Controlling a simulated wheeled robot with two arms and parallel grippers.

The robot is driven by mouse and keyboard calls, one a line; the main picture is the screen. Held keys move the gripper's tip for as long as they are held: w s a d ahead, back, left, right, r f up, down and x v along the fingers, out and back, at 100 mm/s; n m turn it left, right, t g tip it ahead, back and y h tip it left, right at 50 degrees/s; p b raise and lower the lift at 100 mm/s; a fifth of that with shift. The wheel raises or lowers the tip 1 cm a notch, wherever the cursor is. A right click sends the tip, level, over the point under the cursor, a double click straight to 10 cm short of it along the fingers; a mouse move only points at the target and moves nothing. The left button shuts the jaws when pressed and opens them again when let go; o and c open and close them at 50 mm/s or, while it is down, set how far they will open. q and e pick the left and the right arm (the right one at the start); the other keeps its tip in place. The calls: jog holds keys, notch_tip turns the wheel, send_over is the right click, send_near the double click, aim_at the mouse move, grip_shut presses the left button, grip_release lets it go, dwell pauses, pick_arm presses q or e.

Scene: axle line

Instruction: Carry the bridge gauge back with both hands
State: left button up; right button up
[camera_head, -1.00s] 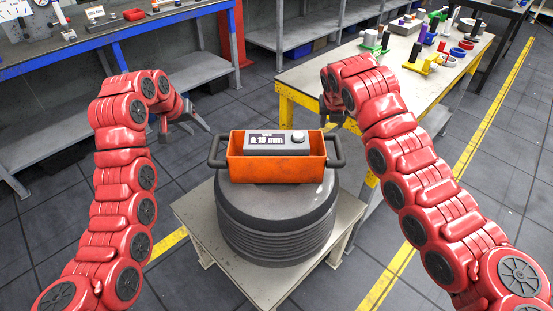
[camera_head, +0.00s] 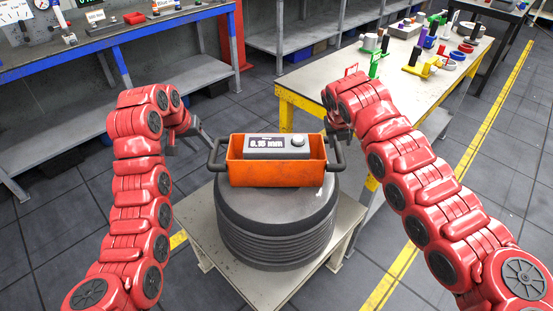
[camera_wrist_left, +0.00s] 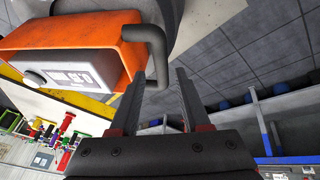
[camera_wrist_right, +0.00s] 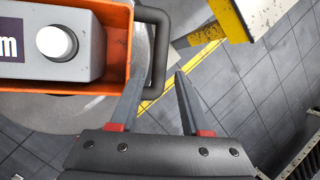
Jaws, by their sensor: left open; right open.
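The bridge gauge is an orange tray (camera_head: 277,174) with a black loop handle at each end. A grey readout unit with a white knob (camera_head: 277,146) sits in it. It rests on a dark ribbed drum (camera_head: 275,230). My left gripper (camera_head: 200,138) is open beside the left handle (camera_head: 215,153); in the left wrist view, the open fingers (camera_wrist_left: 160,90) point toward that handle (camera_wrist_left: 158,55), which is not gripped. My right gripper (camera_head: 338,135) is by the right handle (camera_head: 337,153). In the right wrist view its open fingers (camera_wrist_right: 162,95) are just short of the handle (camera_wrist_right: 157,45).
The drum stands on a pale low stand (camera_head: 190,205). A yellow-legged table (camera_head: 310,83) with several coloured parts stands behind right. A blue-edged workbench (camera_head: 100,55) is at the back left. Yellow lines (camera_head: 395,275) mark the floor at the right.

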aim_at(211, 156)
pick_arm(q)
jog(key=x, duration=1)
jog(key=shift+f, duration=0.15)
pick_arm(e)
jog(key=x, duration=1)
pick_arm(q)
jog(key=shift+x, duration=1)
pick_arm(e)
jog(key=shift+x, duration=1.15)
pick_arm(q)
jog(key=shift+d, duration=0.1)
jog(key=shift+c, duration=0.2)
pick_arm(e)
jog(key=shift+c, duration=0.2)
pick_arm(q)
grip_shut()
pick_arm(e)
grip_shut()
jog(key=shift+r, duration=0.1)
